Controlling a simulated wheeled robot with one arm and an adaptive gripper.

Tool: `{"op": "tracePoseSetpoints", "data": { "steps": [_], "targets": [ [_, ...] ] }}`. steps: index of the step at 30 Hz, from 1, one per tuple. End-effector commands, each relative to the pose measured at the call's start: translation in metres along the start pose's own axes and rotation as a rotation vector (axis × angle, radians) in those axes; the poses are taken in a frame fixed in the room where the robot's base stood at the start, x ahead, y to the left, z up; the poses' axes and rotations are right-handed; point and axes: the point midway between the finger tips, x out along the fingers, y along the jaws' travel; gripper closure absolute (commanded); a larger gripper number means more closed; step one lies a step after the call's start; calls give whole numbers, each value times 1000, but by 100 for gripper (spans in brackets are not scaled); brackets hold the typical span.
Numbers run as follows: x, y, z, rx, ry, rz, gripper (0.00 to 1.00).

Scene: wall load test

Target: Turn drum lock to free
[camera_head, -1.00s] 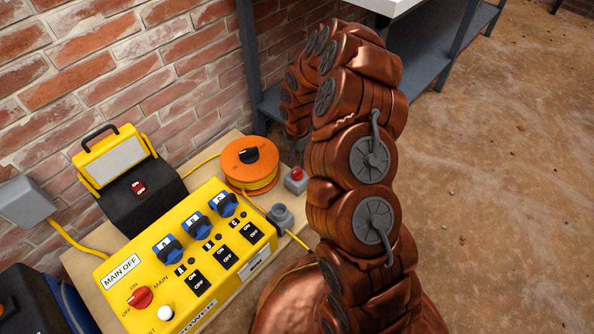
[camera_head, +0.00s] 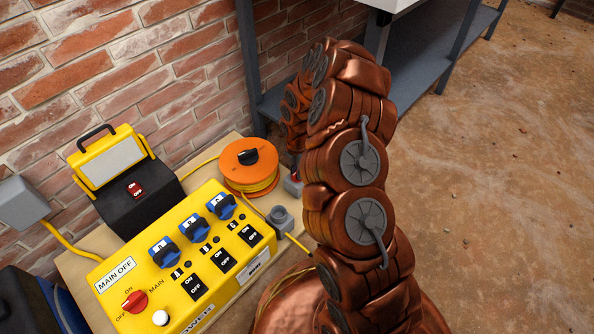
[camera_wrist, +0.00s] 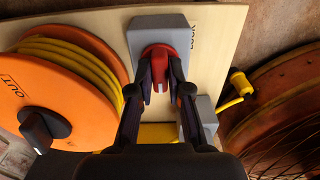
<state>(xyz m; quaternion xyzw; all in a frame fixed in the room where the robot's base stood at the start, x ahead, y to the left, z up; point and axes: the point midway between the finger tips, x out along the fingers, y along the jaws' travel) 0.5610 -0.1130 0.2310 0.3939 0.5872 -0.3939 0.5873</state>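The drum lock, a grey box with a red turning knob (camera_wrist: 158,62), is at top middle in the wrist view, beside the cable drum. In the head view the grey box (camera_head: 292,185) is mostly hidden behind my arm. My gripper (camera_wrist: 160,76) points at the knob, with its two dark fingers apart, one on each side of the red handle. I cannot tell whether they touch it. The orange cable drum (camera_head: 242,158) with yellow cable stands left of the lock. It also shows in the wrist view (camera_wrist: 60,85), with a black knob and "OUT" lettering.
A yellow power panel (camera_head: 150,262) with blue plugs and switches stands left on the board. A black and yellow work lamp (camera_head: 136,195) is behind it. A grey socket (camera_head: 280,218) is near the drum. A brick wall lies behind; the floor at right is open.

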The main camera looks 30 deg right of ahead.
Motion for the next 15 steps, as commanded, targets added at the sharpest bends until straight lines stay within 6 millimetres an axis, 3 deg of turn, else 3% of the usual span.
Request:
{"op": "tracePoseSetpoints", "data": {
  "steps": [4, 15],
  "targets": [
    [0, 0, 0, 0, 0, 0, 100],
    [-1, 0, 0, 14, 0, -1, 100]
  ]
}}
